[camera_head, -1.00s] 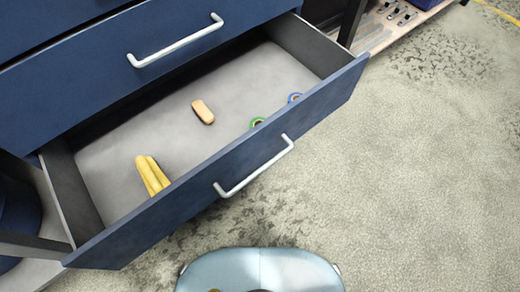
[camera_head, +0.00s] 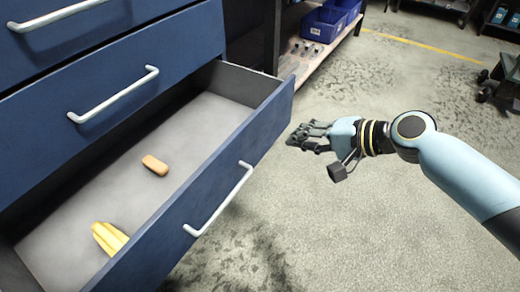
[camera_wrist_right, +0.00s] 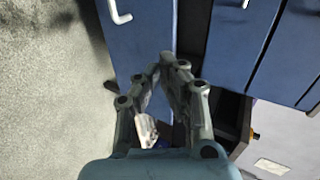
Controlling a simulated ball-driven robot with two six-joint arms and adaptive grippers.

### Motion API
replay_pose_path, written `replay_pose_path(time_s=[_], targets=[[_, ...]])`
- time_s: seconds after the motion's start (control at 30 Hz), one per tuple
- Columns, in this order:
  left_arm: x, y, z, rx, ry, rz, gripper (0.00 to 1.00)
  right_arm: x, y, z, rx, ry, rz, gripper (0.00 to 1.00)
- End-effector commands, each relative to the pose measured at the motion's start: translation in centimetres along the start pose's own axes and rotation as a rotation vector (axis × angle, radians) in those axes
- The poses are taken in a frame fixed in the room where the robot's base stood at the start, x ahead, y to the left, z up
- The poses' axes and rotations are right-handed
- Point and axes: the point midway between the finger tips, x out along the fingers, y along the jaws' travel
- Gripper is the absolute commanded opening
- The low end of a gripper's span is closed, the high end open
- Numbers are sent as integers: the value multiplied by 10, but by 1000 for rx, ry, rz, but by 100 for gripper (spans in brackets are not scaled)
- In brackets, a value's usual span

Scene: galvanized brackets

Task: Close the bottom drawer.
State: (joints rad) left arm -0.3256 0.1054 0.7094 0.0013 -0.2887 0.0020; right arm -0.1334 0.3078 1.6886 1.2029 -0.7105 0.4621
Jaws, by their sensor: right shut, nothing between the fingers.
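The bottom drawer (camera_head: 235,165) of the blue cabinet stands pulled far out, with a silver bar handle (camera_head: 220,200) on its front. Inside lie a tan block (camera_head: 155,165) and a yellow bundle (camera_head: 108,238). My right gripper (camera_head: 296,138) is shut and empty, in front of and to the right of the drawer's right front corner, apart from it in the head view. In the right wrist view, the fingers (camera_wrist_right: 163,65) are together before a blue drawer front (camera_wrist_right: 140,35) with a handle (camera_wrist_right: 119,12). My left gripper is not in view.
Closed drawers (camera_head: 110,50) with silver handles sit above. To the right behind the cabinet, a low shelf (camera_head: 312,62) holds blue bins (camera_head: 325,22). A dark wheeled item (camera_head: 500,85) stands at the far right. The floor in front is clear.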

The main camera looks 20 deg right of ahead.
Motion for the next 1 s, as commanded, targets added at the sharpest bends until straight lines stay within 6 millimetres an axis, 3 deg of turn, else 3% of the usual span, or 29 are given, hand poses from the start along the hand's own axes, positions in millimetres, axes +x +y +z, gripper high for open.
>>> replay_pose_path(time_s=[0.17,0.3,0.57,0.6,0.8,1.0], targets=[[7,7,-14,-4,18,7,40,21,3,-1,3,1,0,0],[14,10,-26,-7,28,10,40,51,4,-1,4,2,2,0],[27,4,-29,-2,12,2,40,105,6,0,3,1,4,0],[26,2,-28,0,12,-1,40,111,-1,-1,1,2,1,0],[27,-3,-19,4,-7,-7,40,130,-13,-1,0,2,4,0],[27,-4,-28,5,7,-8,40,135,-16,-1,0,2,5,0]])
